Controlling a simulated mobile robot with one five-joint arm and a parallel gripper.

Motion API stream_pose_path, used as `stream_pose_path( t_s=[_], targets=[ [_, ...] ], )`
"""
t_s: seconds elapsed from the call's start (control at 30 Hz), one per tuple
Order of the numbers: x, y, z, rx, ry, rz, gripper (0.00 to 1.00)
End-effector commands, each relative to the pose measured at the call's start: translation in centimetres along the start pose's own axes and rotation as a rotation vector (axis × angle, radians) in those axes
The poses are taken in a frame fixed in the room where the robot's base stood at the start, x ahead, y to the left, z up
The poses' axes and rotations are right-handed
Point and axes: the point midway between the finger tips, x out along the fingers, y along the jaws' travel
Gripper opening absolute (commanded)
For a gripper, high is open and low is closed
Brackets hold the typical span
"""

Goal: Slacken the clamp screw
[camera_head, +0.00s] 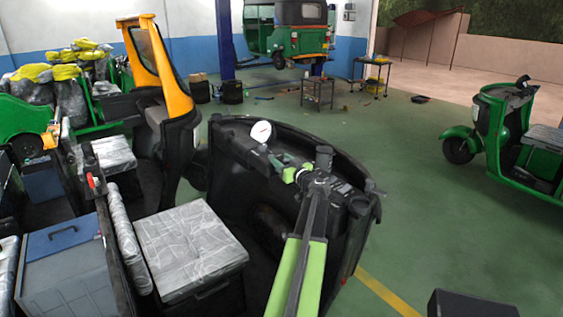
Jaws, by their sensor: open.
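My lime-green arm reaches up from the bottom of the view to my gripper (322,184), a dark end above the rim of a black curved shell (240,124). My gripper is open, though its fingers are hard to tell from the dark parts around them. A dark upright knob-like part (324,156), possibly the clamp screw, stands right by it. A lime-green piece (290,174) lies just left of it. A white round dial (262,132) sits further left on a dark bar. I cannot tell whether my gripper touches the knob-like part.
A grey wrapped box (190,248) and a grey-blue case (68,268) stand at lower left. An orange-and-black cab frame (160,70) rises behind them. A green rickshaw (290,38) is raised at the back, another (520,135) stands at right. The green floor between is mostly clear.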

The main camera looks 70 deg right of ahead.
Motion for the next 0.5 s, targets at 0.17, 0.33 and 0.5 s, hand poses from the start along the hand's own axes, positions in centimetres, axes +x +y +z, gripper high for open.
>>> stream_pose_path(
  t_s=[0.17, 0.33, 0.5],
  targets=[
    [-2.3, 0.0, 0.0, 0.0, 0.0, 0.003, 0.45],
    [-7.0, -0.2, 0.0, 0.0, 0.0, 0.003, 0.45],
    [-11.8, -0.3, 0.0, 0.0, 0.0, 0.003, 0.45]
  ],
)
